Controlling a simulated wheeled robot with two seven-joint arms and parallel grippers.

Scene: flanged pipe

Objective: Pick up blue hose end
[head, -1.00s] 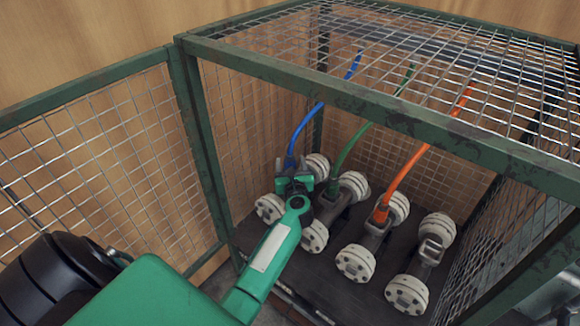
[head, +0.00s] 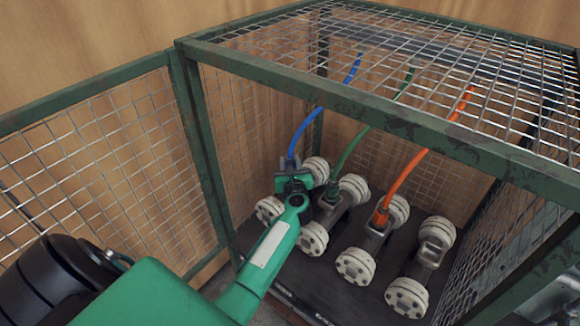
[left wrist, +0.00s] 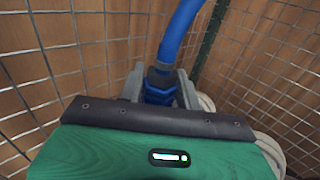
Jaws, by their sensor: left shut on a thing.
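The blue hose (head: 301,132) hangs through the mesh top of the cage and curves down to its blue end at the leftmost flanged pipe (head: 268,209). My left gripper (head: 290,163) is at that end, inside the cage. In the left wrist view the blue hose end (left wrist: 160,84) sits between the two grey fingers of my left gripper (left wrist: 159,88), which are shut on it. The hose rises from there to the top. My gripper hides much of the leftmost pipe, so I cannot tell whether the end touches it. My right gripper is not in view.
A green hose (head: 347,157) and an orange hose (head: 400,177) end at the two middle flanged pipes. The rightmost pipe (head: 420,268) has no hose. Green cage bars (head: 350,102) and mesh surround them. An open mesh door (head: 100,150) stands at the left.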

